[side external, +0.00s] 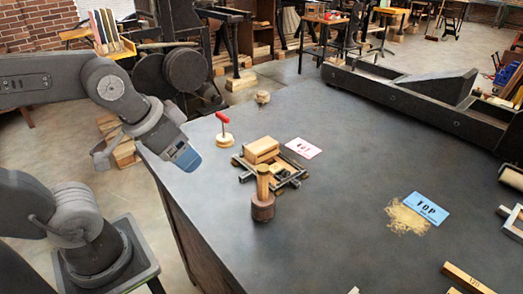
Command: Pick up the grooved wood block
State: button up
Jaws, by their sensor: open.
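A light wood block (262,150), with a dark line along its side that looks like a groove, sits on a small dark metal frame (293,172) on the dark table. A round brown base with an upright wooden handle (263,205) stands just in front and overlaps it in the picture. My gripper (103,156) is to the left, beyond the table's left edge and well apart from the block. It is open and partly hidden behind my wrist. I see nothing held in it.
A red-handled tool (223,128) stands left of the block, a pink card (303,148) lies right of it. A blue card (425,208) and a pile of shavings (407,219) lie further right. A long dark metal press bed (400,98) fills the back right. The table's middle is clear.

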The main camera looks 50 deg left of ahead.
jog(key=o, duration=0.3)
jog(key=g, duration=0.6)
send_over(265, 143)
notch_tip(265, 143, down, 3)
jog(key=f, duration=0.9)
jog(key=shift+s+a, duration=0.2)
jog(key=shift+s, duration=0.05)
jog(key=shift+w+d+f, duration=0.1)
jog(key=shift+f, duration=1.15)
jog(key=shift+w+d+f, duration=0.1)
jog(key=shift+f, duration=1.15)
